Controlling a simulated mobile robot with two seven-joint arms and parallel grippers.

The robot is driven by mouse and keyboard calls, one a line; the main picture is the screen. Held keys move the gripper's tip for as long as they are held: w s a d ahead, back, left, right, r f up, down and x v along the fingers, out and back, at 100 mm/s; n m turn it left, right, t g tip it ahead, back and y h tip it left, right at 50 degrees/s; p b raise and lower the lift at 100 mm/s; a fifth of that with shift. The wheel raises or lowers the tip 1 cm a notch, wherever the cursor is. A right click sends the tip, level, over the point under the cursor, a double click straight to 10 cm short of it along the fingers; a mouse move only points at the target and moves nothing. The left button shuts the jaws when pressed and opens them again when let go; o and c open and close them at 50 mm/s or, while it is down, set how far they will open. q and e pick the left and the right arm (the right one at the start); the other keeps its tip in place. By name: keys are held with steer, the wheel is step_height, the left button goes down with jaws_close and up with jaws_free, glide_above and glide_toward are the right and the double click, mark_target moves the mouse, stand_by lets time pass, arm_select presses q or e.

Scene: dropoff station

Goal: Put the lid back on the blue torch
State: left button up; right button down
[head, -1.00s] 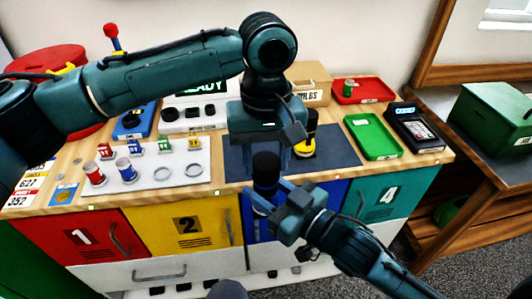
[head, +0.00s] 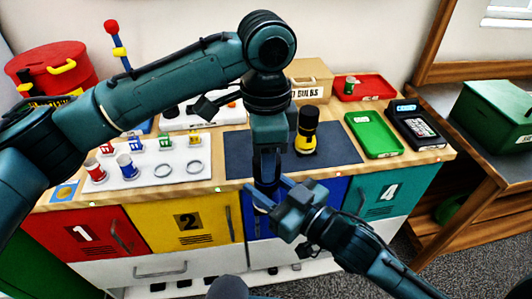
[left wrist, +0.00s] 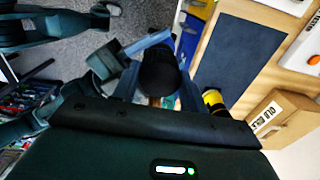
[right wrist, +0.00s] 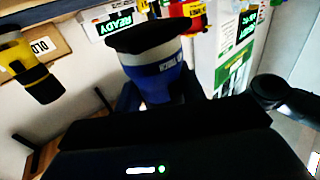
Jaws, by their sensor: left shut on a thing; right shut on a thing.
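The blue torch (right wrist: 160,82) is upright in my right gripper (head: 272,203), in front of the worktop edge; in the head view the grippers mostly hide it. A black lid (right wrist: 150,36) sits at the torch's top end in the right wrist view. I cannot tell whether it is fully seated. My left gripper (head: 267,175) points down from above and is shut on the black lid, which shows between its fingers in the left wrist view (left wrist: 158,75).
A yellow and black torch (head: 306,130) stands on the dark mat (head: 340,147). A green tray (head: 374,136), a red tray (head: 364,88) and a card terminal (head: 415,125) are to the right. A white holder (head: 150,178) with small coloured items is on the left.

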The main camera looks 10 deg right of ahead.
arm_select(q)
steer(key=m, duration=0.8)
steer(key=shift+m, duration=0.3)
steer(key=m, duration=0.4)
steer(key=shift+w, duration=0.1)
steer(key=m, duration=1)
steer(key=shift+d+m, duration=0.15)
steer(key=shift+m, duration=0.25)
steer(key=m, duration=0.8)
steer(key=o, duration=1)
steer(key=shift+c, duration=0.2)
